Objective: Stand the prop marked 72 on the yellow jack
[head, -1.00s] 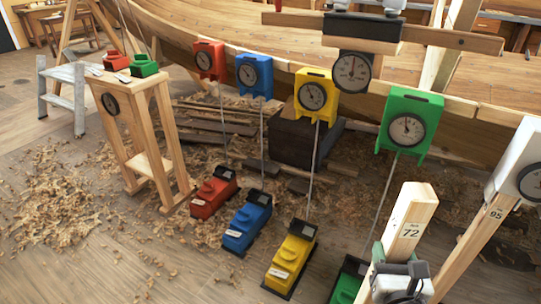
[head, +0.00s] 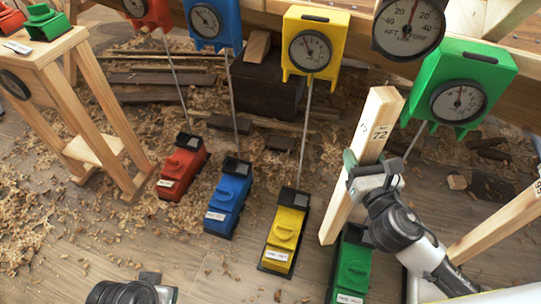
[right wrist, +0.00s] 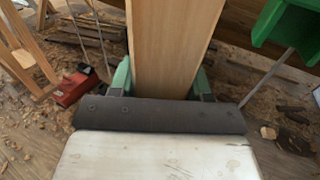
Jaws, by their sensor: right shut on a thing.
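The wooden prop marked 72 (head: 377,125) is held by my right gripper (head: 362,172); its grain face fills the top of the right wrist view (right wrist: 172,45), between green finger pads. The prop leans, its top to the right, its lower end between the yellow and green jacks. I cannot tell whether that end touches the floor. The yellow jack (head: 284,236) stands on the floor left of the prop, with nothing standing on it; a thin rod or line runs up to the yellow gauge (head: 312,46). My left gripper (head: 150,280) shows only partly at the bottom edge, its fingers unclear.
The green jack (head: 352,268) stands close right of the prop's foot, below the green gauge (head: 458,92). Blue (head: 229,200) and red (head: 183,168) jacks stand to the left. Another prop (head: 497,225) leans at the right. A wooden stand (head: 85,110) is at left. Shavings cover the floor.

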